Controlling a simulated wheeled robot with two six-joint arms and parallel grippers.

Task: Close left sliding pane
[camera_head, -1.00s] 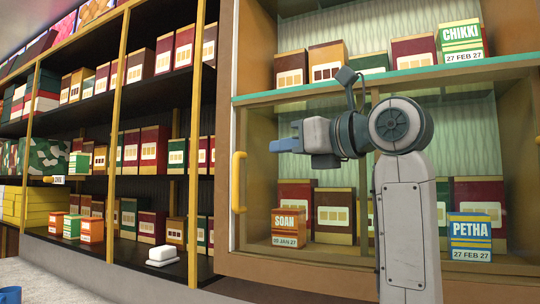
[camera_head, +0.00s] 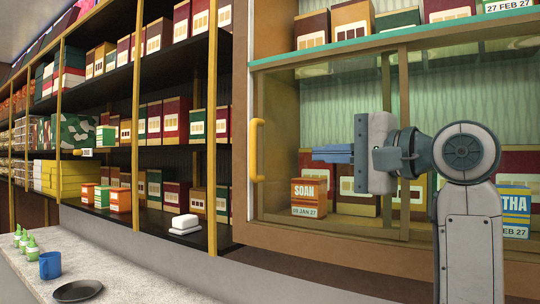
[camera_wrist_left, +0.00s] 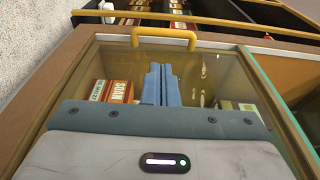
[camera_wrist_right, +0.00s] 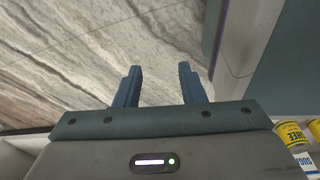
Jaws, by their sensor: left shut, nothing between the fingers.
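The left sliding pane (camera_head: 330,112) is a glass panel in a wooden frame on the cabinet at the right of the head view. Its yellow handle (camera_head: 257,150) stands upright at the pane's left edge; in the left wrist view the handle (camera_wrist_left: 163,36) shows beyond the fingers. My left gripper (camera_head: 332,153) is in front of the glass, to the right of the handle and apart from it. Its blue fingers (camera_wrist_left: 161,84) are together and empty, pointing toward the handle. My right gripper (camera_wrist_right: 156,88) shows only in its wrist view, fingers apart and empty over a marbled surface.
An orange SOAN box (camera_head: 309,198) stands behind the glass. Open shelves of boxes (camera_head: 160,120) fill the left. A counter (camera_head: 150,270) below holds a blue mug (camera_head: 50,265), a dark plate (camera_head: 77,291) and green bottles (camera_head: 27,243).

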